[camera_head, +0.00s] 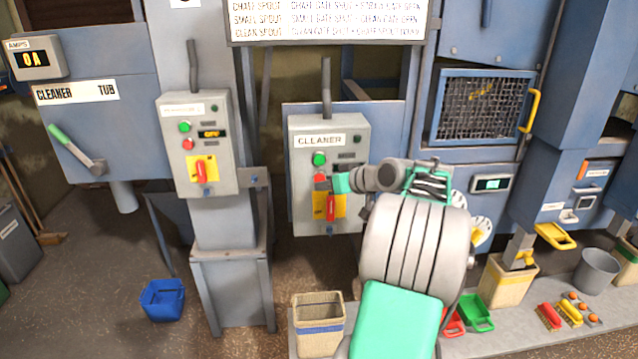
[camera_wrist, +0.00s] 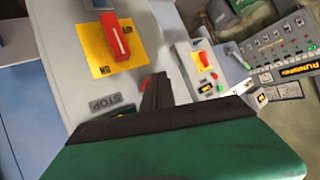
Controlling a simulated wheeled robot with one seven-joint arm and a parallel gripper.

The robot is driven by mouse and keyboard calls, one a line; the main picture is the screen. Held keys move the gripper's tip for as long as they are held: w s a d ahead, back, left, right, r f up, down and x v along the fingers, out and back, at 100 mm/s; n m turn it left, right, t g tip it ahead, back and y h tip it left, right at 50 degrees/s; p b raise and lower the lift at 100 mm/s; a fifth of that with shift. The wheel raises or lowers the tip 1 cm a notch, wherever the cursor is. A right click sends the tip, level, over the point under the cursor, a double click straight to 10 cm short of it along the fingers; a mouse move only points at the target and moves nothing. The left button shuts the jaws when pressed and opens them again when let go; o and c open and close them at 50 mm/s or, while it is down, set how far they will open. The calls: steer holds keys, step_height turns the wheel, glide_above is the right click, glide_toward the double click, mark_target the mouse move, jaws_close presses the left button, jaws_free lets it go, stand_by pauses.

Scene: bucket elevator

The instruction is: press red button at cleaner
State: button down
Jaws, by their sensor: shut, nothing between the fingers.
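The grey box labelled CLEANER (camera_head: 350,130) has a green button (camera_head: 319,158), a red button (camera_head: 320,178) below it and a red rotary switch (camera_head: 331,207) on a yellow plate. My gripper (camera_head: 341,183) is shut and empty, its tip right beside the red button. In the wrist view, my shut fingers (camera_wrist: 156,92) cover most of the red button (camera_wrist: 145,82), next to the STOP label (camera_wrist: 107,104). The red switch (camera_wrist: 117,37) shows above it. I cannot tell whether the tip touches the button or is just in front of it.
A similar control box (camera_head: 180,105) with green and red buttons stands to the left. A mesh window with a yellow handle (camera_head: 530,110) is at the right. A blue bin (camera_head: 163,299) is on the floor, and a woven sack (camera_head: 318,325) stands below the cleaner box.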

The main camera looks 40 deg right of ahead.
steer(key=shift+s, duration=0.1)
steer(key=s+a+b, duration=0.1)
steer(key=s, duration=0.1)
steer(key=s+a+b, duration=0.1)
steer(key=s+a, duration=0.1)
steer(key=shift+b, duration=0.3)
steer(key=shift+f, duration=0.1)
stand_by(0.6)
